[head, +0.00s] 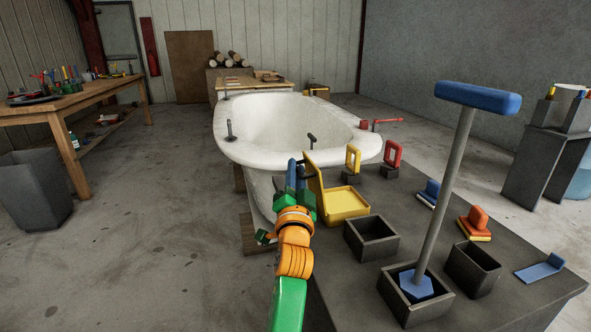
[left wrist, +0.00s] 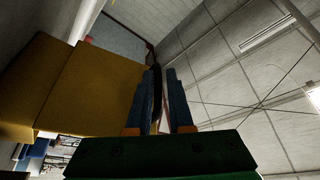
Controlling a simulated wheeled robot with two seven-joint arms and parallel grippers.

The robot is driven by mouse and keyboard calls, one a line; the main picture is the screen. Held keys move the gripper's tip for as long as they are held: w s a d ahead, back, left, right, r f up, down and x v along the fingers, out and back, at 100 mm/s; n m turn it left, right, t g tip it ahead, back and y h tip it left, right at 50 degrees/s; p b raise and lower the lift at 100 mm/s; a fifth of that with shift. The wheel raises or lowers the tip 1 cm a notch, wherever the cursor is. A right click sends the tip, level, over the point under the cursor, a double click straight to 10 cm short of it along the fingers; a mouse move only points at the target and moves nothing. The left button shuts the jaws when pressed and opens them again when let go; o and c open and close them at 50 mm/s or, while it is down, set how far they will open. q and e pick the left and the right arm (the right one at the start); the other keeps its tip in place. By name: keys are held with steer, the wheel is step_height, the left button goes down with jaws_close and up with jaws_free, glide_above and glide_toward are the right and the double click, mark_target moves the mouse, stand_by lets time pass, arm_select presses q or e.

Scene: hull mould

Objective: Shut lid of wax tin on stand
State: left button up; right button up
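The wax tin (head: 345,203) is a yellow open box on the dark stand (head: 328,280). Its yellow lid (head: 315,187) stands up steeply along the tin's left edge, so the tin is open. My left gripper (head: 296,174) is just left of the raised lid, on its outer side, with blue fingers pointing up. In the left wrist view the lid (left wrist: 85,90) fills the left side, beside the fingers (left wrist: 164,90). The fingers are close together, with nothing clearly held between them. I cannot tell whether they touch the lid. My right gripper is out of view.
The white tub-shaped mould (head: 290,125) stands close behind my left gripper. A tall blue-topped T-handle (head: 447,180) rises from another box at right.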

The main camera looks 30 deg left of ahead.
arm_select(q)
jaws_close()
steer(key=shift+w, duration=0.1)
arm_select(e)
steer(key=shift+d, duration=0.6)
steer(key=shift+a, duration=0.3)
